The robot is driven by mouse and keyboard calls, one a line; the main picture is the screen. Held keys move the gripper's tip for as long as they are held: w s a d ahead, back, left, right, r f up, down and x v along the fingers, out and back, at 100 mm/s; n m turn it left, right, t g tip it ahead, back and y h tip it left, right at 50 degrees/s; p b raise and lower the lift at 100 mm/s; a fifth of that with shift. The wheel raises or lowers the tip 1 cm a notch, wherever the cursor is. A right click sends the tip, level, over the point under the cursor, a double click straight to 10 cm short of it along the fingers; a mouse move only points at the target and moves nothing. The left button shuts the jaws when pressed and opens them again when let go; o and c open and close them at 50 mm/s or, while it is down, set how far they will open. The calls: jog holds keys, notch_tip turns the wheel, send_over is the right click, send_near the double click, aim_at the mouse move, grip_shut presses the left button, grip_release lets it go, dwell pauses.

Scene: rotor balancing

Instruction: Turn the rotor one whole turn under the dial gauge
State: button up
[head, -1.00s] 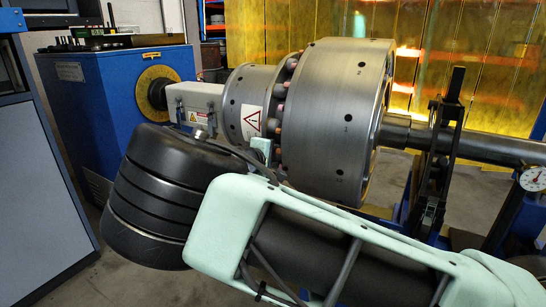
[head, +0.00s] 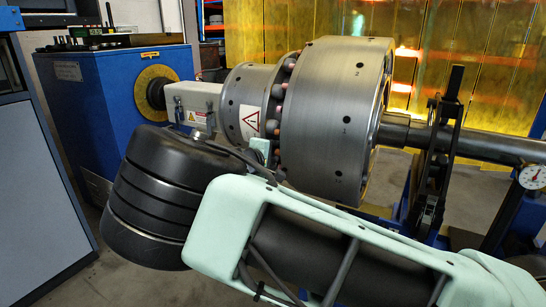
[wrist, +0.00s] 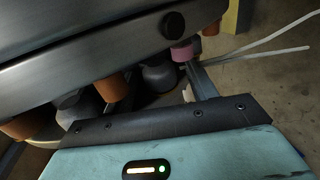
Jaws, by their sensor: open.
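The rotor (head: 325,125) is a large steel drum with small dark holes and numbers on its rim, set on a horizontal shaft (head: 490,147). A ring of grey, orange and pink pegs (head: 283,95) lies around its left side. The dial gauge (head: 532,177) has a white round face and sits at the shaft on the far right; its reading is too small to tell. My gripper (head: 262,152) is open at the lower left of the rotor, close to the pegs. In the wrist view, pegs (wrist: 113,86) stand just past its dark front edge. Whether it touches a peg is hidden.
The blue drive housing (head: 140,95) stands at the left end of the shaft. A black upright support (head: 440,150) holds the shaft right of the rotor. A grey cabinet (head: 40,190) is at the far left, and yellow curtains (head: 480,60) hang behind.

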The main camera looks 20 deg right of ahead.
jog(key=p+v, duration=0.4)
jog(key=v, duration=1.3)
jog(key=shift+p, duration=0.35)
jog(key=shift+a+r, duration=0.1)
jog(key=shift+r, duration=0.05)
